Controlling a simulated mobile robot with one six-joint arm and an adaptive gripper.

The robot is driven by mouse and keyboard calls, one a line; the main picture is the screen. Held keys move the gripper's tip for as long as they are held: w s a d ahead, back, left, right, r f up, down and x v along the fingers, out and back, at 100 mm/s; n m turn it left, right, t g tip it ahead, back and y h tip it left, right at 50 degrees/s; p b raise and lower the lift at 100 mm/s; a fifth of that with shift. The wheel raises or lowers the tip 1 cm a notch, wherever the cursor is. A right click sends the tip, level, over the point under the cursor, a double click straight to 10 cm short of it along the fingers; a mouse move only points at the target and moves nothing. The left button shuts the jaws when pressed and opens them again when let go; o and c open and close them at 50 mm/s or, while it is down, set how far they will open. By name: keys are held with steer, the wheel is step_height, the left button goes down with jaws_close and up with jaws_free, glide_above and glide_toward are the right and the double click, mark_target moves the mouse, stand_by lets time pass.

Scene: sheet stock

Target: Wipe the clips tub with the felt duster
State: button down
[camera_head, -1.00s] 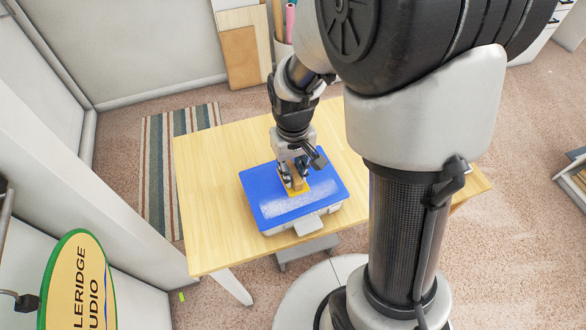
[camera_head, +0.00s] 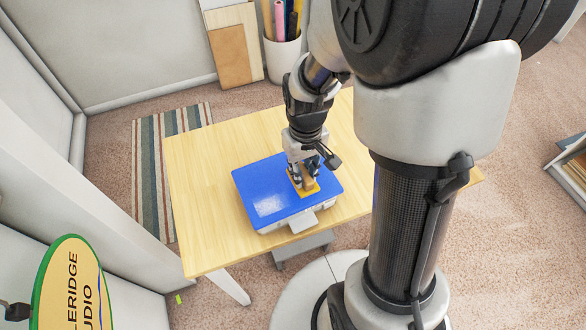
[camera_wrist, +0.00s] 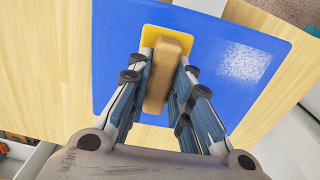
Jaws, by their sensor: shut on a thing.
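The clips tub (camera_head: 250,187) stands on the wooden table, a pale box with a blue lid. A whitish dusty patch (camera_head: 269,205) lies on the lid's front left part; it also shows at the upper right in the wrist view (camera_wrist: 245,63). The felt duster (camera_head: 311,187) has a wooden handle and a yellow pad, and rests on or just over the right part of the lid. In the wrist view its handle (camera_wrist: 160,75) is between my fingers. My gripper (camera_head: 303,177) is shut on this handle.
The table (camera_head: 205,165) has bare wood left of the tub. A white bin with rolls (camera_head: 283,55) and leaning boards (camera_head: 230,55) stand behind it. A striped rug (camera_head: 150,165) lies on the left. A round sign (camera_head: 72,285) is at the front left.

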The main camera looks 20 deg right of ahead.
steer(key=shift+s+d, duration=0.4)
steer(key=shift+d, duration=0.4)
steer(key=shift+s+d, duration=0.35)
steer(key=shift+d, duration=0.4)
steer(key=shift+s+d, duration=0.4)
steer(key=shift+d, duration=0.4)
steer(key=shift+w+a+p, duration=0.15)
steer(key=shift+w+p, duration=0.05)
steer(key=shift+w, duration=1)
steer(key=shift+w+a+p, duration=0.1)
steer(key=shift+w+p, duration=0.1)
steer(key=shift+w, duration=0.95)
steer(key=shift+s+a, duration=0.2)
steer(key=shift+a, duration=2.45)
steer(key=shift+s+a, duration=0.2)
steer(key=shift+a, duration=2.45)
steer(key=shift+s+a, duration=0.2)
steer(key=shift+a, duration=2.45)
